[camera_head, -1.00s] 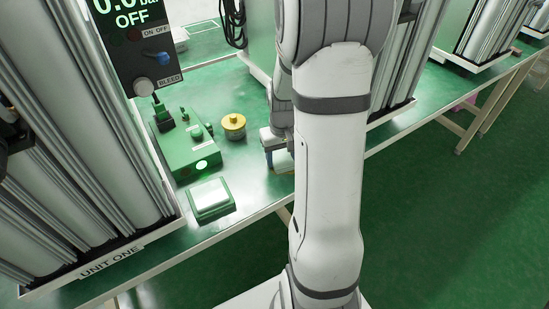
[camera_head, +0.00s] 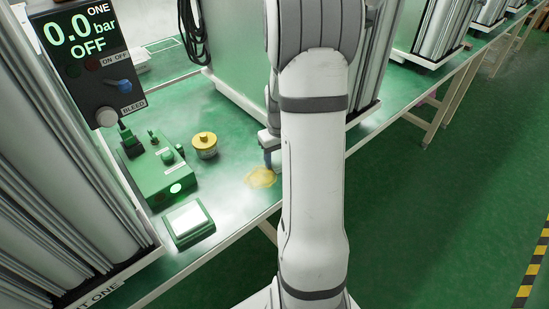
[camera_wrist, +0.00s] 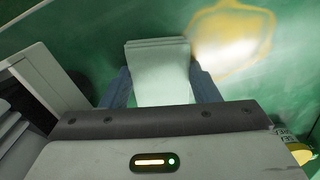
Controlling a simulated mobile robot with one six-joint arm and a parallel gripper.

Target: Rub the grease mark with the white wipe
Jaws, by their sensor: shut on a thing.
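The grease mark (camera_head: 261,177) is a yellow smear on the green bench top near its front edge. In the wrist view the mark (camera_wrist: 236,42) is a yellow ring with a bright glare inside, up and to the right of my gripper (camera_wrist: 161,88). My gripper is shut on the white wipe (camera_wrist: 158,62), a pale folded piece between the two blue-grey fingers. The wipe lies beside the mark's left edge there; whether it touches the bench I cannot tell. In the head view my gripper (camera_head: 268,157) is mostly behind my arm, just beyond the mark, and the wipe is hidden.
A green tray with a white pad (camera_head: 187,220) sits left of the mark. Behind it are a green control box (camera_head: 158,172) and a yellow-lidded pot (camera_head: 204,145). More columns stand behind right.

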